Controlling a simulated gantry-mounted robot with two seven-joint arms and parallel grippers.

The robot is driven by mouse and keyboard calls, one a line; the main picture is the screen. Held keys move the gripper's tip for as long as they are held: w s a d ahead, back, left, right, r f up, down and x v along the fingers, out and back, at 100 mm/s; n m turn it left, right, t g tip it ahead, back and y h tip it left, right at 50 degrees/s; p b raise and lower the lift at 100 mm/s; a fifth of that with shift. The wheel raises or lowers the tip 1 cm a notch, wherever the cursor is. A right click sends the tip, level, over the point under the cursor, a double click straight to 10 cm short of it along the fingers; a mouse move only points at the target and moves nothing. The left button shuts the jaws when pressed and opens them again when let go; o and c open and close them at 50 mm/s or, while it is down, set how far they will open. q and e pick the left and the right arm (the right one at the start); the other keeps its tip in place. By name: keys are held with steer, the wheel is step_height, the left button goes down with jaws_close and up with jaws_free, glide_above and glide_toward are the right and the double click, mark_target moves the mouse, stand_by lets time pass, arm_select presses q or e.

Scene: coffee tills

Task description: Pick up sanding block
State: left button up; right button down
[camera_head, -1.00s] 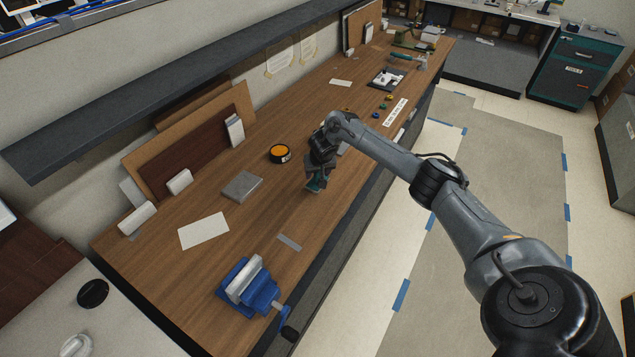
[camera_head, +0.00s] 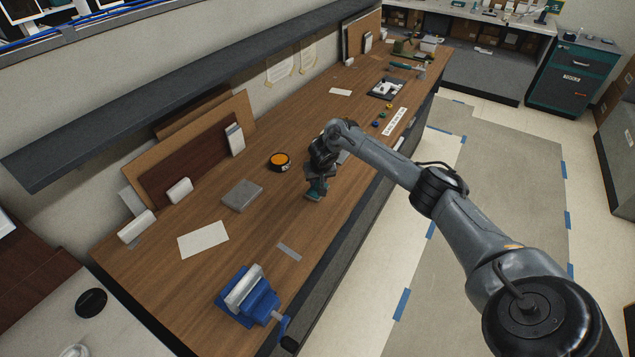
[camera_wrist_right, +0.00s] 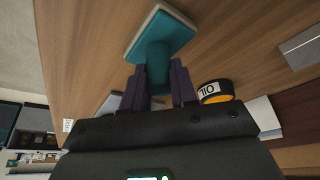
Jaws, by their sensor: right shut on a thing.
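The sanding block (camera_head: 316,190) is teal with a pale edge along its base. It also shows in the right wrist view (camera_wrist_right: 163,40), where its round teal handle sits between the two dark fingers. My right gripper (camera_head: 320,172) is shut on that handle, over the front part of the wooden workbench. In the right wrist view my right gripper (camera_wrist_right: 160,85) points at the block, which is tilted in the picture. I cannot tell whether the block's base touches the bench. My left gripper is not in view.
The workbench (camera_head: 215,290) has a blue vise (camera_head: 250,298) near its front end. An orange-topped round tin (camera_head: 280,161) labelled OIL, a grey slab (camera_head: 242,195) and a white sheet (camera_head: 203,239) lie left of my gripper. A dark shelf (camera_head: 200,90) overhangs the back.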

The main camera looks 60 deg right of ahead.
steer(key=r, duration=0.4)
steer(key=shift+s+d, duration=0.1)
steer(key=shift+s, duration=0.1)
steer(key=s+r, duration=0.6)
steer(key=s, duration=0.5)
steer(key=shift+d+r, duration=0.25)
steer(key=shift+s, duration=0.1)
steer(key=c, duration=1.5)
jaws_free()
steer(key=c, duration=0.3)
steer(key=shift+a+r, duration=0.1)
